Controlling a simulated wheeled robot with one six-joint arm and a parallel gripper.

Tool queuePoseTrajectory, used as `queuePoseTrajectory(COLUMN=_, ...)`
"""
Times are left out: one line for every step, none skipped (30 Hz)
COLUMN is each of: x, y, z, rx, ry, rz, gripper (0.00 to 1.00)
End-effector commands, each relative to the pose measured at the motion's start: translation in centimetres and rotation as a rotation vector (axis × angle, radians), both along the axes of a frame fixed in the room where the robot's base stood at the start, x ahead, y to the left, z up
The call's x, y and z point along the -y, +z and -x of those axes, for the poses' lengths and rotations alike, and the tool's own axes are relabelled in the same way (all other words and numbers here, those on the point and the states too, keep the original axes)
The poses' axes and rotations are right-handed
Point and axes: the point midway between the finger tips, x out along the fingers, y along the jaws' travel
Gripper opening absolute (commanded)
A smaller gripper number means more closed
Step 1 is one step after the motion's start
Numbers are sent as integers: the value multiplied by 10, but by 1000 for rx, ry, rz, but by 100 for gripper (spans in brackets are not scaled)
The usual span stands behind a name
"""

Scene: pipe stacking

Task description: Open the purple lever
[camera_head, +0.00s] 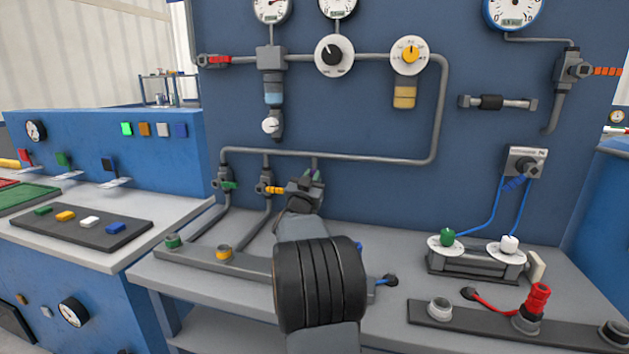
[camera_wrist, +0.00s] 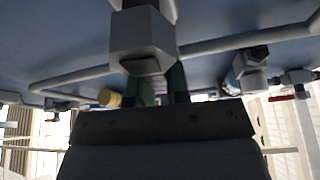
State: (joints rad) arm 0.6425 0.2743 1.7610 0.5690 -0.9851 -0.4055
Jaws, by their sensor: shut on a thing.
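My gripper (camera_head: 311,182) reaches up to the third valve at the end of the grey pipe on the blue wall panel. Its green-padded fingers (camera_wrist: 160,90) are shut on the purple lever (camera_wrist: 154,88), of which only a small dark purple part shows between them in the wrist view. The grey valve body (camera_wrist: 142,45) sits just beyond the fingers. In the head view the gripper and wrist hide the purple lever, so its exact angle cannot be told.
To the left are a valve with a green lever (camera_head: 229,185) and one with a yellow lever (camera_head: 275,190). The grey pipe (camera_head: 345,157) runs above.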

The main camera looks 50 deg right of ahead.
Motion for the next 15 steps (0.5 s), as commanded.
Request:
queuePoseTrajectory(x=0, y=-1, z=-1, rx=-24, ry=-1, rz=11, gripper=0)
queuePoseTrajectory(x=-1, y=-1, z=-1, rx=-36, ry=-1, rz=17, gripper=0)
queuePoseTrajectory(x=-1, y=-1, z=-2, rx=-51, ry=-1, rz=25, gripper=0)
queuePoseTrajectory(x=-2, y=0, z=-3, rx=-63, ry=-1, rz=31, gripper=0)
queuePoseTrajectory(x=-2, y=0, z=-4, rx=-73, ry=0, rz=36, gripper=0)
queuePoseTrajectory(x=-2, y=0, z=-4, rx=-85, ry=0, rz=41, gripper=0)
queuePoseTrajectory(x=-3, y=0, z=-5, rx=-92, ry=0, rz=45, gripper=0)
queuePoseTrajectory(x=-3, y=0, z=-5, rx=-99, ry=0, rz=49, gripper=0)
queuePoseTrajectory(x=-3, y=-1, z=-6, rx=-108, ry=0, rz=53, gripper=0)
queuePoseTrajectory(x=-3, y=0, z=-6, rx=-113, ry=0, rz=56, gripper=0)
queuePoseTrajectory(x=-3, y=0, z=-6, rx=-116, ry=0, rz=58, gripper=0)
queuePoseTrajectory(x=-3, y=0, z=-7, rx=-121, ry=0, rz=60, gripper=0)
queuePoseTrajectory(x=-4, y=0, z=-7, rx=-125, ry=1, rz=62, gripper=0)
queuePoseTrajectory(x=-4, y=0, z=-7, rx=-127, ry=1, rz=63, gripper=0)
queuePoseTrajectory(x=-4, y=0, z=-7, rx=-130, ry=1, rz=65, gripper=0)
